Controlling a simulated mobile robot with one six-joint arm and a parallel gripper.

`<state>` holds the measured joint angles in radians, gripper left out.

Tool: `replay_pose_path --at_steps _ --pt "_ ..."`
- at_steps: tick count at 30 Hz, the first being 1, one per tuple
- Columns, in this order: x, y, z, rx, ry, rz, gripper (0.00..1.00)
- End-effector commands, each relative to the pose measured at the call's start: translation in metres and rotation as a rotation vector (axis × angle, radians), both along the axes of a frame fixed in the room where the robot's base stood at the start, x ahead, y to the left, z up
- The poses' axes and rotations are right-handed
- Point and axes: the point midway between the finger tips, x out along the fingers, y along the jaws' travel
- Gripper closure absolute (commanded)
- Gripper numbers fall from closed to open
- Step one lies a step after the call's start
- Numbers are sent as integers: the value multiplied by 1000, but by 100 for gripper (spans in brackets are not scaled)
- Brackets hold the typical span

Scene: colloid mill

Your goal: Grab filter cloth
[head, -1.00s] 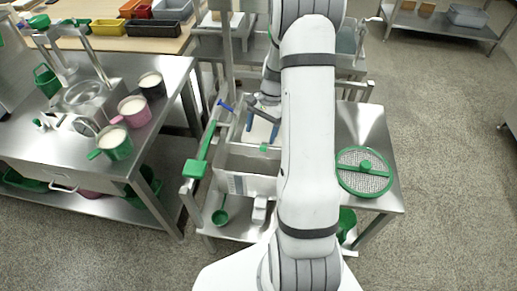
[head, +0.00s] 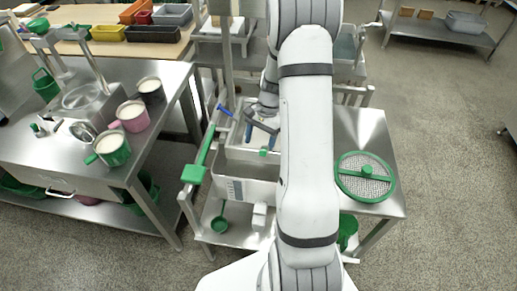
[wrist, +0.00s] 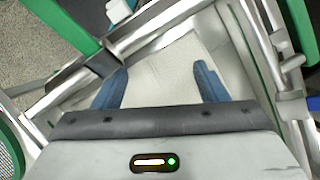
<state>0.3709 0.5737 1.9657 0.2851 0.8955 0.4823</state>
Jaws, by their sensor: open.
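A pale, off-white filter cloth (wrist: 165,62) spreads flat inside a metal frame or basin in the wrist view. A white patch of it also shows in the head view (head: 238,146) by my gripper. My gripper (head: 261,132) is open, with blue fingers pointing down over the metal basin. In the wrist view, the fingertips (wrist: 161,72) stand wide apart on either side of the cloth, with nothing between them but the cloth beyond. I cannot tell whether the fingers touch it. My arm hides the basin's right part.
A green lever (head: 199,160) stands left of the basin, with a blue handle (head: 224,110) near its top. A green-rimmed sieve (head: 365,176) lies on the steel table at the right. Several mugs stand on the left table (head: 60,160). The floor at right is open.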

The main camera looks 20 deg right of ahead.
Motion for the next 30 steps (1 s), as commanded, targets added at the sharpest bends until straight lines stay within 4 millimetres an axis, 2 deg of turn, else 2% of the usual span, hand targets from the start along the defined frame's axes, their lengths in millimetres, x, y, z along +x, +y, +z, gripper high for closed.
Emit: replay_pose_path --at_steps 30 --pt "-1 1 -2 1 3 2 76"
